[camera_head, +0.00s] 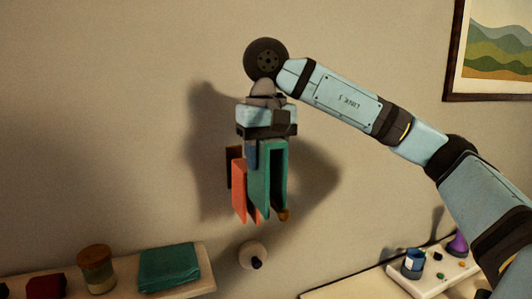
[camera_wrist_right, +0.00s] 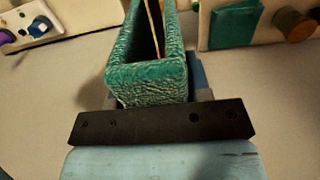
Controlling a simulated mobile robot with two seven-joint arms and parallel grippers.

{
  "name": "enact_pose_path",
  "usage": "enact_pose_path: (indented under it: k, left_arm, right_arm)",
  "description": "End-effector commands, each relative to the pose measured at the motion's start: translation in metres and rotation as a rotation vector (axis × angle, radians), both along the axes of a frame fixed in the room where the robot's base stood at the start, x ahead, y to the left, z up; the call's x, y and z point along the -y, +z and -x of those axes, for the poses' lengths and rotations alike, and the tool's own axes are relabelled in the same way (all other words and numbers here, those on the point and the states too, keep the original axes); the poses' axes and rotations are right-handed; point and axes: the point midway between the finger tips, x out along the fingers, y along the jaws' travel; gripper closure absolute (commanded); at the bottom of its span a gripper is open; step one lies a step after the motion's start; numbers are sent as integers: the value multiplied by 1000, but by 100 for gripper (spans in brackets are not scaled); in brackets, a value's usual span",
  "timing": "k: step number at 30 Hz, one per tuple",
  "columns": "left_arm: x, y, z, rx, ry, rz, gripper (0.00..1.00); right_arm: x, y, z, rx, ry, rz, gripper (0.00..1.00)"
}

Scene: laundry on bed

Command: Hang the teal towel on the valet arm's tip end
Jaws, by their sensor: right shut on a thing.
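The teal towel (camera_head: 280,175) hangs in a narrow upside-down U below my right gripper (camera_head: 266,140). The right gripper is shut on its top fold. In the right wrist view the towel (camera_wrist_right: 145,82) shows as a textured band with an open gap between its two sides. A thin tan strip (camera_wrist_right: 155,28) shows inside that gap. In the head view a small brown, rounded end (camera_head: 284,215), perhaps the valet arm's tip, shows at the towel's lower edge. Most of the valet arm is hidden; I cannot tell whether the towel rests on it.
A coral cloth (camera_head: 239,190) hangs just left of the towel, with a dark brown piece behind it. A shelf (camera_head: 207,283) holds a folded green cloth (camera_head: 168,267) and a jar (camera_head: 96,268). A round white wall fixture (camera_head: 250,252) is below. Small items stand at lower right.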

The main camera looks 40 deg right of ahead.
Motion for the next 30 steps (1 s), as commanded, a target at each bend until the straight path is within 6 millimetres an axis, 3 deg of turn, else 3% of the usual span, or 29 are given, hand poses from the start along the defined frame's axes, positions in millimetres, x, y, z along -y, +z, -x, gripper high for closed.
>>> enact_pose_path:
  k: [30]
  left_arm:
    - [8,-58,-1,-2,-13,12,57]
  right_arm:
    - [0,-84,0,-1,0,0,80]
